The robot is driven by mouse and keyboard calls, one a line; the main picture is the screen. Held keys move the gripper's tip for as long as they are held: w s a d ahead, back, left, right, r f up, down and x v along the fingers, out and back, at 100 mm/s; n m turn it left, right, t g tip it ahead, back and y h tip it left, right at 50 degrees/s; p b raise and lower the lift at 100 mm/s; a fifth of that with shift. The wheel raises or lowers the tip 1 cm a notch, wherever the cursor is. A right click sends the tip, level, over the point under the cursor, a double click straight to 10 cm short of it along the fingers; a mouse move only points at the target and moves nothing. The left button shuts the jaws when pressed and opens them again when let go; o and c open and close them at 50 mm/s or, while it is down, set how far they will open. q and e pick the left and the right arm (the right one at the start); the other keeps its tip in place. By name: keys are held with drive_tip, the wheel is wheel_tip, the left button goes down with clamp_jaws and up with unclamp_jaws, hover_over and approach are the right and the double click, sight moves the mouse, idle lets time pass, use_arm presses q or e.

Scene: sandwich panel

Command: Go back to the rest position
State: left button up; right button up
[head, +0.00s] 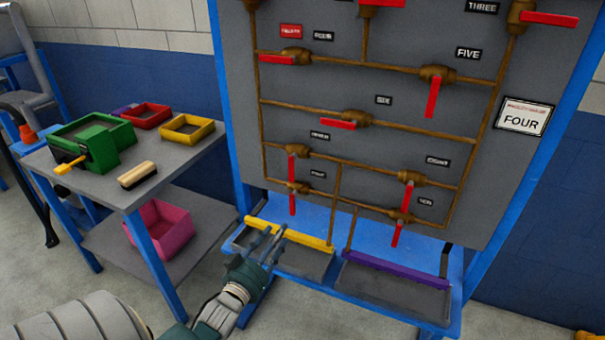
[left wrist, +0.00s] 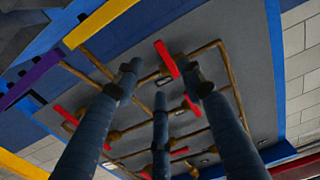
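My left gripper (head: 266,235) is in the lower middle of the head view, in front of the yellow-edged tray at the panel's foot. Its three fingers are spread and empty; they also show spread in the left wrist view (left wrist: 158,85). I cannot tell whether a fingertip touches the yellow edge. Beyond it stands the grey panel (head: 300,105) in a blue frame, with brown pipes and several red-handled valves, such as the valve (head: 352,120) in the middle. The panel also fills the middle of the left wrist view, seen steeply from below. My right gripper is not in view.
A grey side table (head: 155,200) at left holds a green box (head: 95,130), red tray (head: 147,117), yellow tray (head: 187,128) and brush (head: 137,174). A pink bin (head: 165,229) is on its lower shelf. A purple-edged tray (head: 397,270) lies right of the yellow-edged tray (head: 290,232).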

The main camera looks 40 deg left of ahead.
use_arm(q)
drive_tip(key=s+d+f+m+g+h, duration=0.1)
drive_tip(key=s+d+f+g, duration=0.25)
drive_tip(key=f, duration=0.75)
drive_tip(key=s+d+f+g+h, duration=0.15)
drive_tip(key=s+d+f, duration=0.3)
drive_tip(key=f, duration=0.65)
drive_tip(key=s+d+f+m+g+h, duration=0.1)
drive_tip(key=s+d+f+g, duration=0.3)
drive_tip(key=f, duration=0.7)
drive_tip(key=s+d+f+m+g, duration=0.1)
drive_tip(key=s+f, duration=0.4)
drive_tip(key=s, duration=0.5)
drive_tip(key=s+d+f+m+g, duration=0.1)
drive_tip(key=s+d+f+g, duration=0.3)
drive_tip(key=s, duration=0.6)
drive_tip(key=s+d+f+m+g, duration=0.1)
drive_tip(key=s+d+f+g, duration=0.1)
drive_tip(key=s+d+f, duration=0.2)
drive_tip(key=s+f+h, duration=0.1)
drive_tip(key=s+f, duration=0.2)
drive_tip(key=s, duration=0.3)
drive_tip(key=shift+s+d+f+m, duration=0.15)
drive_tip(key=shift+s+d+m, duration=0.05)
drive_tip(key=shift+d+m, duration=0.1)
